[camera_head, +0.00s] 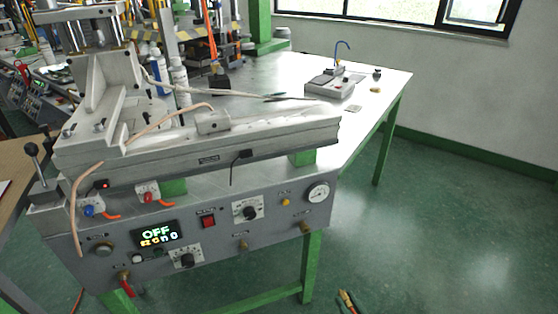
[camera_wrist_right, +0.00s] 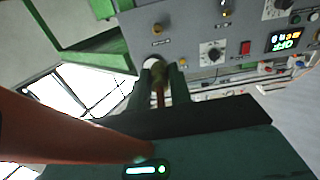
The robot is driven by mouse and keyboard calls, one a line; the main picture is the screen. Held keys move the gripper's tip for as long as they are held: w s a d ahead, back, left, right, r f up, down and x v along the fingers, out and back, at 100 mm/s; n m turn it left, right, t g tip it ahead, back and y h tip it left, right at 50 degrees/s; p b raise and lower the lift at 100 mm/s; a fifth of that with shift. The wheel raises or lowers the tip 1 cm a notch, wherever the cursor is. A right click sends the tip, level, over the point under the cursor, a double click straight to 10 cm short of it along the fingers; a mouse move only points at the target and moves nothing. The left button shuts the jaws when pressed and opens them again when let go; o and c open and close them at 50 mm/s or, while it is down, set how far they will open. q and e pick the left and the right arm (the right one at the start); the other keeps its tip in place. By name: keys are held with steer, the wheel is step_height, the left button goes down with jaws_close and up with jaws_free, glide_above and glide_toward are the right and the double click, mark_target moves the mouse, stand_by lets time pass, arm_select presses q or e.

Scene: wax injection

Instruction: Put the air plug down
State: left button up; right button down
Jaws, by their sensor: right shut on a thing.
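A thick orange-brown hose (camera_wrist_right: 75,130) crosses the lower left of that view. The machine's front panel (camera_wrist_right: 190,35) appears upside down beyond the fingers, apart from them as far as I can tell. My left gripper is in neither view.
The wax machine's panel (camera_head: 215,228) carries knobs, a gauge (camera_head: 318,191) and a display reading OFF (camera_head: 158,233). A green table leg (camera_head: 312,265) stands near my right gripper. A white worktable (camera_head: 385,85) holds a small grey device (camera_head: 330,87). The green floor at right is clear.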

steer(key=s+a+r+p, duration=0.3)
steer(key=a+r, duration=0.1)
steer(key=r, duration=0.4)
arm_select(q)
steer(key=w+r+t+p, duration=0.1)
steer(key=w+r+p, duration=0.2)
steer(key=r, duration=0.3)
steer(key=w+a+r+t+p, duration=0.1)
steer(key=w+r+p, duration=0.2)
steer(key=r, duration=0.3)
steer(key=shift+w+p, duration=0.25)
steer(key=shift+p, duration=0.25)
arm_select(e)
steer(key=s+d+r+m+h, duration=0.2)
steer(key=s+d+r+h, duration=0.1)
steer(key=r, duration=0.9)
steer(key=s+d+r+m+t+h, duration=0.1)
steer(key=s+d+r, duration=0.4)
steer(key=r, duration=0.7)
steer(key=shift+s+d+r+m+h, duration=0.2)
steer(key=shift+s+m+h, duration=0.35)
steer(key=shift+h, duration=0.65)
